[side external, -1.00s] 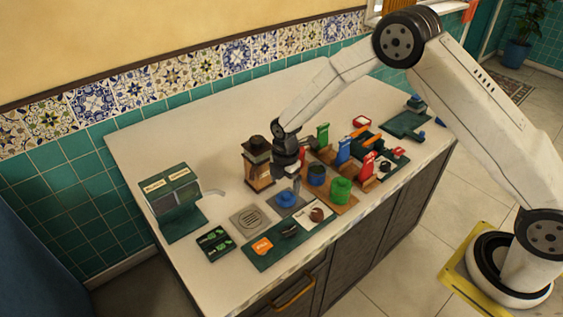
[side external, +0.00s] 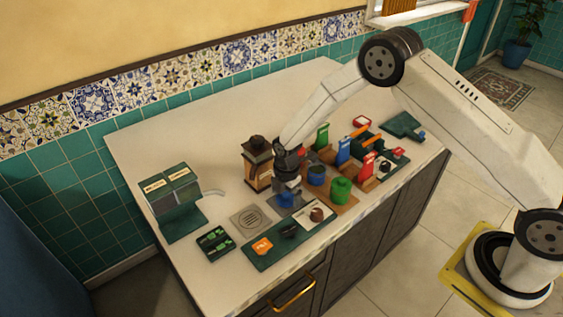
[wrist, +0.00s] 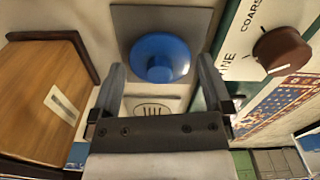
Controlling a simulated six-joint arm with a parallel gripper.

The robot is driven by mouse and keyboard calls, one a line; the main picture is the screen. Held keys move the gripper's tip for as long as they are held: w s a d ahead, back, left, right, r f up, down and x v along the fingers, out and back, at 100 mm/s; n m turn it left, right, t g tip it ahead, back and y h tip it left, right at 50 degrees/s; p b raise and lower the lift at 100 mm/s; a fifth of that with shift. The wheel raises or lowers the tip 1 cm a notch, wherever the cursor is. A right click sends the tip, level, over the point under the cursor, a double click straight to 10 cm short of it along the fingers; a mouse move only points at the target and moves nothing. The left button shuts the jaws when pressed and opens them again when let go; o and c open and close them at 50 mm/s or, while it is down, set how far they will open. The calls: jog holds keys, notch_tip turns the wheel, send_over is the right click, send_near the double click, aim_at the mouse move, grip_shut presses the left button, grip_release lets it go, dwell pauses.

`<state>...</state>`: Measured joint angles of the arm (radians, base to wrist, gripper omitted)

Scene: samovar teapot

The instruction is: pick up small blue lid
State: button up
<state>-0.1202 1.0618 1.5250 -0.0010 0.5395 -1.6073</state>
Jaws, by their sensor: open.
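The small blue lid (wrist: 161,57) is round with a raised knob in its middle and lies on a grey square pad (wrist: 190,19). In the side external view the lid (side external: 286,200) is partly covered by my gripper (side external: 288,190), which points down just above it. In the wrist view my gripper (wrist: 160,88) is open, with one finger to the left and one to the right. The lid shows just beyond the fingertips, and nothing is held between them. From these views I cannot tell the exact height gap.
A wooden grinder (side external: 257,163) stands close behind my gripper. A blue cup (side external: 316,175) and a green pot (side external: 340,190) stand to the right. A board with a brown knob (side external: 316,214) lies in front. A metal drain grate (side external: 251,219) lies left.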

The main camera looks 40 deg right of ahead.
jog(key=c, duration=1)
jog(key=shift+r, duration=0.15)
jog(key=shift+r, duration=0.8)
jog(key=shift+s+d+r, duration=0.25)
jog(key=shift+s+r, duration=1.6)
jog(key=shift+s, duration=0.5)
jog(key=shift+s+d+r, duration=0.2)
jog(key=shift+s+r, duration=1.65)
jog(key=shift+s, duration=0.45)
jog(key=shift+s+d+r, duration=0.25)
jog(key=shift+s+r, duration=1.6)
jog(key=shift+s, duration=0.5)
